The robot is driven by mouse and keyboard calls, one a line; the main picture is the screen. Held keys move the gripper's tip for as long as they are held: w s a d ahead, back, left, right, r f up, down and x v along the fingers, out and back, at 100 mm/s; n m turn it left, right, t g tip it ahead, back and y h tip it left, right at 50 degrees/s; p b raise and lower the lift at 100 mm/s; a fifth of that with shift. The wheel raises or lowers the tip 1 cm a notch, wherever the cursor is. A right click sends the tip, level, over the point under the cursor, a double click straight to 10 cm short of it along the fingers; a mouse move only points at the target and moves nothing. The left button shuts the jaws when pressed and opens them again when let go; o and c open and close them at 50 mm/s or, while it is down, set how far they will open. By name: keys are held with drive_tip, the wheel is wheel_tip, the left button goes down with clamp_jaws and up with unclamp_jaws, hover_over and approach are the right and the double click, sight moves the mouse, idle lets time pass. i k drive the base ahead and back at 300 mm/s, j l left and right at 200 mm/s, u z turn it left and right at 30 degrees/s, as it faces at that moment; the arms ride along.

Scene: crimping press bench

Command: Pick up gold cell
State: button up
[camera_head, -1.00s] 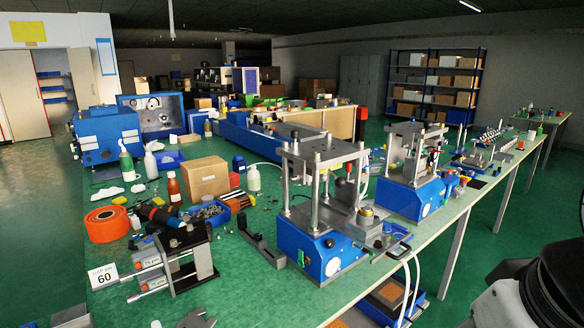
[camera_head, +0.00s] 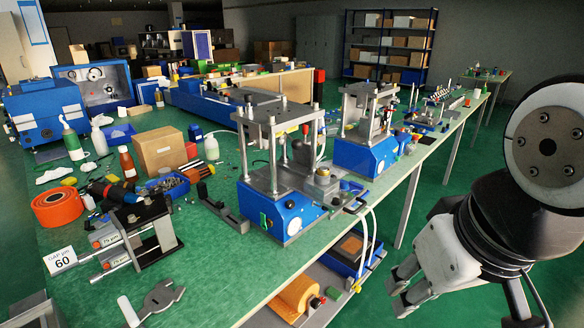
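A small cylinder with a gold top (camera_head: 322,174), which looks like the gold cell, stands on the right side of the front blue press (camera_head: 290,222). It is upright, and its lower part is hard to make out. My gripper (camera_head: 395,290) is at the lower right, off the bench's front edge and well apart from the gold-topped cylinder. Its fingers point to the left and are spread, with nothing seen between them.
A second blue press (camera_head: 372,154) stands behind the first. Hoses (camera_head: 372,240) hang from the bench edge by the front press. Green floor (camera_head: 450,185) is free on the right.

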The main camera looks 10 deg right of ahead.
sight(322, 170)
drive_tip(key=i+l+z, duration=0.1)
drive_tip(key=i+l, duration=0.15)
drive_tip(key=i, duration=0.25)
drive_tip(key=i+l+z, duration=0.15)
drive_tip(key=i, duration=0.4)
drive_tip(key=i+l+z, duration=0.1)
drive_tip(key=i, duration=0.45)
drive_tip(key=l, duration=0.1)
